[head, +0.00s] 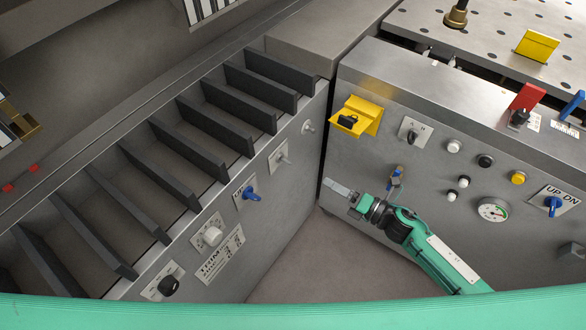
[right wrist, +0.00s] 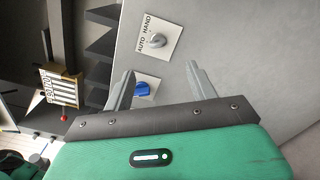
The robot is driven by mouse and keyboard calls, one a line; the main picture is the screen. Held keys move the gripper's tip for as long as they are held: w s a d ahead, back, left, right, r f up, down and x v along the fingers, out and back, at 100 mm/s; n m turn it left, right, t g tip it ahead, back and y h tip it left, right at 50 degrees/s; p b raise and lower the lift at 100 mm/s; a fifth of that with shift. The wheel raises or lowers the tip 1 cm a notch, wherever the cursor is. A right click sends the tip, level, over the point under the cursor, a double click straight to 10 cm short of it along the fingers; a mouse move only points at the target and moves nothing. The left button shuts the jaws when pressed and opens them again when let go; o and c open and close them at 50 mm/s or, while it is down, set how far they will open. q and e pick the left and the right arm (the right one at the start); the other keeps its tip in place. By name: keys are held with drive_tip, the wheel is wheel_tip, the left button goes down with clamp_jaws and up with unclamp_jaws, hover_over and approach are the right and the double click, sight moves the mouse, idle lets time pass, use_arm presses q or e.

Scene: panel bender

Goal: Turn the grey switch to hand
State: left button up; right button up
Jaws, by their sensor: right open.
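The grey switch (right wrist: 157,40) is a small knob on a white plate marked AUTO and HAND, on the grey panel ahead in the right wrist view. In the head view the grey switch (head: 283,157) sits on the left, slanted panel. I cannot tell for sure which label it points to. My right gripper (head: 342,190) is to the right of that panel, apart from the switch. In the right wrist view my right gripper (right wrist: 161,76) has its fingers spread and empty, with the switch beyond the fingertips. My left gripper is not in view.
A blue switch (head: 251,194) sits beside the grey one on the same panel, with a white dial (head: 212,236) and a black knob (head: 168,286) further along. Floor between is clear.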

sight(285, 160)
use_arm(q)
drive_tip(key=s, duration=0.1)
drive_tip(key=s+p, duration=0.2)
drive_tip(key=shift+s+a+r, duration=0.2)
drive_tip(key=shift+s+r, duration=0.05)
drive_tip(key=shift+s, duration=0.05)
use_arm(e)
drive_tip(key=x, duration=1.3)
drive_tip(key=shift+a, duration=0.4)
drive_tip(key=shift+w+r, duration=0.1)
drive_tip(key=shift+r, duration=0.05)
drive_tip(key=c, duration=1)
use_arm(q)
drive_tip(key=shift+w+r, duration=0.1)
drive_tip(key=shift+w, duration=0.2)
